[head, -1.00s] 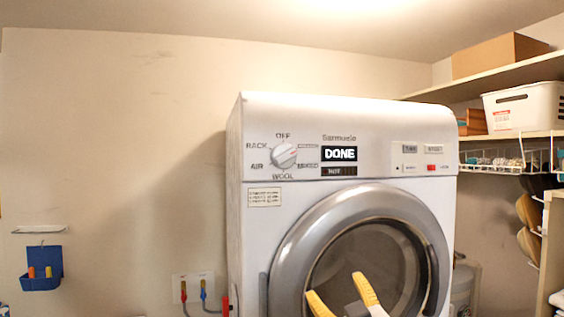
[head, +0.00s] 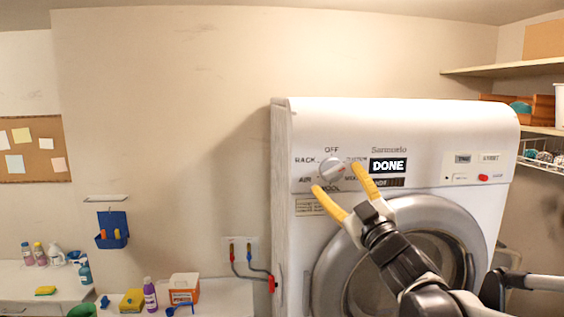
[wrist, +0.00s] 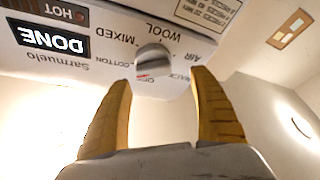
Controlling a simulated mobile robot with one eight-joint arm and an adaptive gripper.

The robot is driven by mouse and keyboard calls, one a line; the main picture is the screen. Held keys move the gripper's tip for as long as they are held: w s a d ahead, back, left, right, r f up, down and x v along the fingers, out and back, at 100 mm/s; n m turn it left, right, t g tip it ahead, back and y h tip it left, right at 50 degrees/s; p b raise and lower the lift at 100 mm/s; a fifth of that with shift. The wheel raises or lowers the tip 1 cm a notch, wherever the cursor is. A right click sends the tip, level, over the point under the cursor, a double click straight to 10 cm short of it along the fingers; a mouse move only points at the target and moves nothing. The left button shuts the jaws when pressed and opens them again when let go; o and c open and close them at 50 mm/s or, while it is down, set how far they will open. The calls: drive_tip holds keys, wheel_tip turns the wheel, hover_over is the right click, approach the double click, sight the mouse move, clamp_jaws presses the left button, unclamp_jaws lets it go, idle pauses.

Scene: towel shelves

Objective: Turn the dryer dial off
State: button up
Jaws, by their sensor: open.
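The dryer dial (head: 333,170) is a round grey knob on the white dryer's (head: 300,130) front panel, with OFF above it and WOOL below. The wrist view shows the dial (wrist: 153,62) upside down, its red mark on the side facing the OFF and COTTON labels. I cannot tell exactly which setting it points at. My gripper (head: 335,177) is open, its yellow fingers reaching up to either side of the dial in the head view. In the wrist view the fingertips (wrist: 160,78) lie apart beside and below the dial, with no clear contact. The display (head: 388,166) reads DONE.
The round dryer door (head: 335,258) is below the panel, behind my arm. A red button (head: 483,178) is on the panel's right. Shelves (head: 510,67) stand at right. A low counter (head: 215,295) with bottles and boxes is at left.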

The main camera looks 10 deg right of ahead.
sight(336, 174)
drive_tip(key=shift+w+d+r+p, duration=0.1)
drive_tip(key=shift+w+r+p, duration=0.15)
drive_tip(key=shift+w, duration=0.8)
drive_tip(key=shift+w+r+p, duration=0.1)
drive_tip(key=shift+w+r, duration=0.25)
drive_tip(key=shift+w, duration=0.7)
drive_tip(key=c, duration=1.1)
